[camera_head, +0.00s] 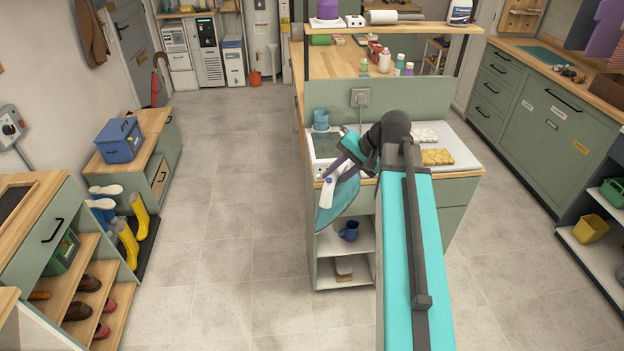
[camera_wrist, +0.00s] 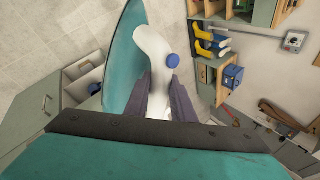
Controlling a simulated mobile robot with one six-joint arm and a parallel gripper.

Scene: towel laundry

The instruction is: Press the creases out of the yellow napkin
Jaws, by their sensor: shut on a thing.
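The yellow napkin (camera_head: 437,157) lies on a pale pad (camera_head: 461,154) on the counter, right of my wrist in the head view. Its surface looks uneven. My gripper (camera_head: 341,168) is left of it, near the counter's left edge. Its purple fingers (camera_wrist: 162,93) are shut on the white handle of what looks like an iron (camera_head: 326,192). In the wrist view the iron (camera_wrist: 155,45) shows a blue round knob and a large teal part with a pointed end. The iron is held tilted, apart from the napkin. The wrist view does not show the napkin.
A white cloth (camera_head: 424,135) lies behind the napkin. A green panel with a socket (camera_head: 361,97) rises behind. Shelves below hold a blue mug (camera_head: 349,231). The floor to the left is clear.

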